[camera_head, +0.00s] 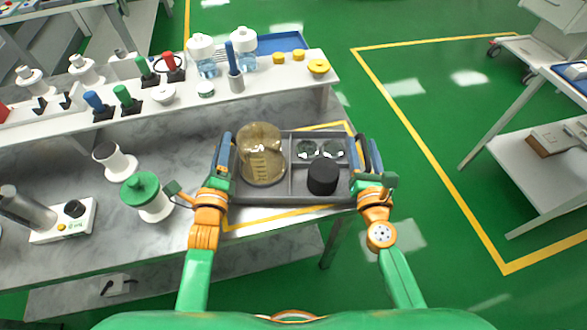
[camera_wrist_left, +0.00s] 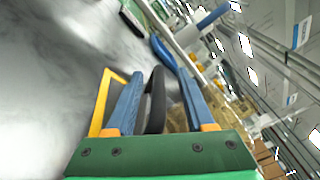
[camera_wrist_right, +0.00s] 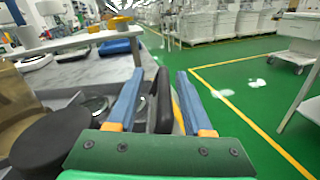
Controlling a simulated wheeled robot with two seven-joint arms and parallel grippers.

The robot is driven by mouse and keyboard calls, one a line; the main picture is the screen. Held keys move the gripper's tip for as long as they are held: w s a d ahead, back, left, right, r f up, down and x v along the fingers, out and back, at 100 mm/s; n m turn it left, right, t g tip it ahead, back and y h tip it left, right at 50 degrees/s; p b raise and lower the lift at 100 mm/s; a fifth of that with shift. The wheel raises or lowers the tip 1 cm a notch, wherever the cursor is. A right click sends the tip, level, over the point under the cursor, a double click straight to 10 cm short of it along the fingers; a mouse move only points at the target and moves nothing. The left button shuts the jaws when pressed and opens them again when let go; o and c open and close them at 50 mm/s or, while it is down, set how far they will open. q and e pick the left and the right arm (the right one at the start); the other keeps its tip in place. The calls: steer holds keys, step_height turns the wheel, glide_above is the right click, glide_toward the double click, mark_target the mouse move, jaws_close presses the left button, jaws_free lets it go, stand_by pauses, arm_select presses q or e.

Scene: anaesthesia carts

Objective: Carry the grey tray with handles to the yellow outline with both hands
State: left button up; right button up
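The grey tray (camera_head: 324,196) with handles is at the right end of the marble bench, over the yellow outline (camera_head: 262,217); strips of the outline show along its near and far sides. I cannot tell for certain whether it touches the bench. It carries an amber beaker (camera_head: 262,155), a black cylinder (camera_head: 323,177) and two small glass dishes (camera_head: 320,149). My left gripper (camera_head: 222,160) is around the left handle (camera_wrist_left: 156,100), fingers apart with a gap showing. My right gripper (camera_head: 368,160) is around the right handle (camera_wrist_right: 163,102), with narrow gaps on both sides.
Green floor lies right, with a cart (camera_head: 530,165) beyond.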

mark_target(369, 171)
arm_select(q)
steer(key=shift+a, duration=0.1)
steer(key=s, duration=1.2)
arm_select(e)
steer(key=shift+s+d, duration=0.1)
steer(key=shift+s, duration=0.05)
steer(key=s, duration=1.1)
steer(key=shift+s, duration=0.4)
arm_select(q)
steer(key=shift+w, duration=0.1)
